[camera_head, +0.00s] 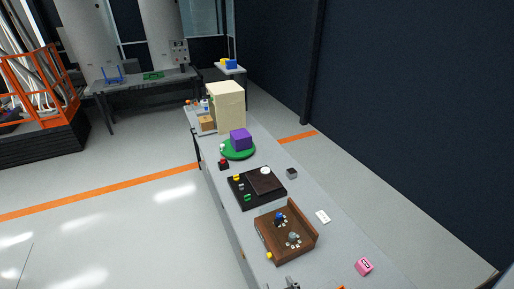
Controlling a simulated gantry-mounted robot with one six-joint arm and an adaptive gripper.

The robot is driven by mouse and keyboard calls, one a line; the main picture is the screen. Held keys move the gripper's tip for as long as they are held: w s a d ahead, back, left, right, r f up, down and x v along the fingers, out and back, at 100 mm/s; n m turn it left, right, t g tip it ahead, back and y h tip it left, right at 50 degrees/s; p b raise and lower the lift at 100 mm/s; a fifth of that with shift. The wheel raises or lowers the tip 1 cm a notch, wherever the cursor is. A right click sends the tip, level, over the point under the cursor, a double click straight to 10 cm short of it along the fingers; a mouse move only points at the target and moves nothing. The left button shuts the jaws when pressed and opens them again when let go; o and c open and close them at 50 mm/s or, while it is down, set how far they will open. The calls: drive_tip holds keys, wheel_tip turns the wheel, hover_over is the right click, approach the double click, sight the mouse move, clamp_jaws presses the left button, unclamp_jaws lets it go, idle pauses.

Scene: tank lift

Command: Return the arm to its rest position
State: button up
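No part that I can clearly make out as my arm or my gripper shows in the head view. A small grey piece (291,284) is cut off by the bottom edge, and I cannot tell what it is. The long grey bench (335,245) runs from the bottom of the picture away toward the back. Whether any object is held is not visible.
Open floor lies left.

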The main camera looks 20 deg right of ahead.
drive_tip(key=s+a+r+t, duration=0.1)
drive_tip(key=a+r+t, duration=0.2)
drive_tip(key=a+r, duration=0.7)
drive_tip(key=a+r+p, duration=0.3)
drive_tip(key=r+p, duration=1.3)
drive_tip(key=p, duration=0.1)
drive_tip(key=shift+s+r+y, duration=0.15)
drive_tip(key=shift+s+y, duration=0.1)
drive_tip(key=shift+y, duration=0.15)
